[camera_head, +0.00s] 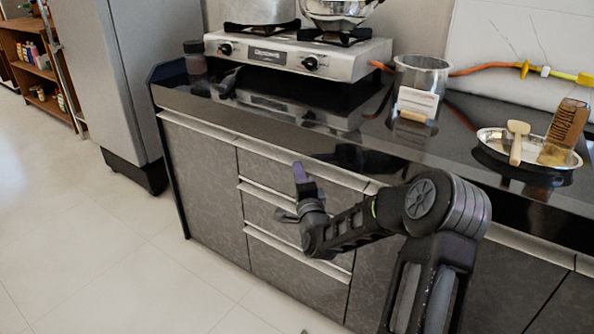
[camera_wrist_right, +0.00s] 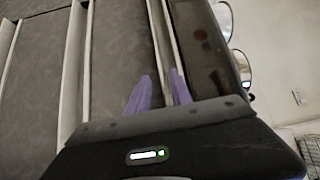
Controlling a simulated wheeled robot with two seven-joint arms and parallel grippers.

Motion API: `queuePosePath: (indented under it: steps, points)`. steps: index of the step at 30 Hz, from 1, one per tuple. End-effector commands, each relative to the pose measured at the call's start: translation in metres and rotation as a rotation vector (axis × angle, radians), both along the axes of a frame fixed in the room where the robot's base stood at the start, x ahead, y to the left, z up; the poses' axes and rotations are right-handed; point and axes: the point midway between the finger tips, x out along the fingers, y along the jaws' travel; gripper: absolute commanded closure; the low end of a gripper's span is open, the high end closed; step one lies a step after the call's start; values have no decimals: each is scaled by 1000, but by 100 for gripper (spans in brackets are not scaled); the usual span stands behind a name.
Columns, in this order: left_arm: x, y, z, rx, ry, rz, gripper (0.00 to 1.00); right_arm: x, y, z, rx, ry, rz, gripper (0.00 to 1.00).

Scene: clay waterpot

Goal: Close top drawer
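The top drawer (camera_head: 266,167) is the uppermost grey front in the drawer stack under the black counter. It looks nearly flush; I cannot tell whether a small gap is left. Its front also shows in the right wrist view (camera_wrist_right: 122,45), beside a long silver edge strip (camera_wrist_right: 163,35). My right gripper (camera_head: 299,173) is in front of this drawer in the head view. In the right wrist view its purple fingers (camera_wrist_right: 160,80) stand apart, one to each side of the strip. I cannot tell whether they touch it. My left gripper is not in view.
A gas stove (camera_head: 300,58) with pots, a glass container (camera_head: 420,75) and a metal tray (camera_head: 493,134) stand on the counter (camera_head: 350,130). A fridge (camera_head: 130,75) is at the left. Lower drawers (camera_head: 285,260) look shut. The floor (camera_head: 110,250) in front is clear.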

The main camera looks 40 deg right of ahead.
Motion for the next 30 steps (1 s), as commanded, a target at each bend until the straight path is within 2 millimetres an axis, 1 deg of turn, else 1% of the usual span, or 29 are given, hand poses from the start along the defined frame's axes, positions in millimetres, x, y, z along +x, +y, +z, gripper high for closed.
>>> queuePosePath:
  steps: [1, 6, 9, 12, 30]
  points:
    - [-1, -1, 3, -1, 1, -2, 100, -7, 4, 2, -2, 1, 1, 74]
    - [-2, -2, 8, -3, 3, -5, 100, -33, 19, 1, -1, 0, 3, 74]
    - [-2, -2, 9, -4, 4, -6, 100, -44, 26, 0, -3, 0, 4, 74]
    - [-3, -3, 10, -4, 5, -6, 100, -50, 29, -1, -2, -2, 3, 74]
    - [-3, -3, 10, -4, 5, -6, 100, -51, 30, -1, -5, -2, 3, 74]
